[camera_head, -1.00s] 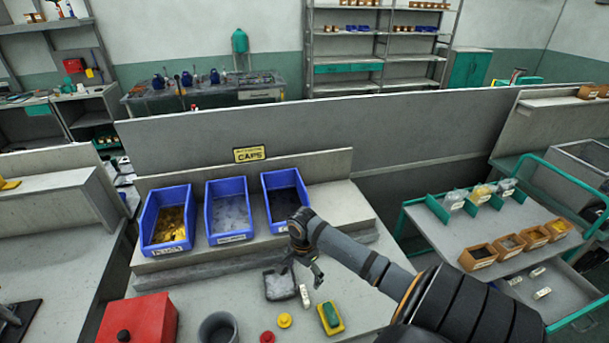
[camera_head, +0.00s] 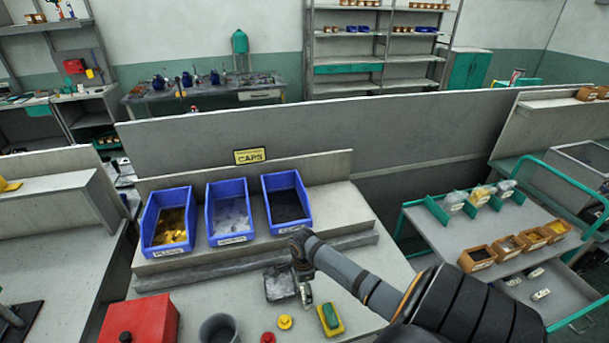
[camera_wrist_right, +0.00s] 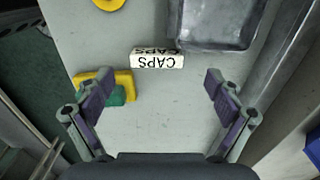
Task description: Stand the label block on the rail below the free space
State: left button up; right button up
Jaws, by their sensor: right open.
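The label block (camera_wrist_right: 157,60) is white with black "CAPS" lettering. It lies on the bench top beside a dark grey tray, ahead of my right gripper's fingertips in the right wrist view. In the head view the block (camera_head: 306,295) is partly covered by my right gripper (camera_head: 302,278). In the wrist view my right gripper (camera_wrist_right: 160,82) is open and empty, its fingers spread wider than the block. The rail (camera_head: 255,255) runs along the front of the raised shelf, below three blue bins. Bare shelf (camera_head: 338,205) shows right of the dark-filled bin (camera_head: 287,202). My left gripper is out of view.
The dark tray (camera_wrist_right: 215,22) adjoins the block. A yellow-and-green switch box (camera_head: 330,319), a yellow button (camera_head: 285,321), a red box (camera_head: 140,318) and a grey cup (camera_head: 218,330) stand near the bench front. A yellow CAPS sign (camera_head: 249,155) is behind the bins.

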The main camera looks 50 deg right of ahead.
jog(key=f, duration=0.4)
jog(key=shift+s+f, duration=0.25)
jog(key=c, duration=1.1)
jog(key=shift+r, duration=0.1)
jog(key=shift+r, duration=0.25)
notch_tip(320, 180, up, 2)
jog(key=shift+r, duration=0.15)
jog(key=s+a+r, duration=0.4)
jog(key=s+r, duration=0.1)
jog(key=s+a+r+b, duration=0.1)
jog(key=s+a+r, duration=0.4)
jog(key=shift+s+a+r, duration=0.1)
jog(key=shift+a, duration=0.15)
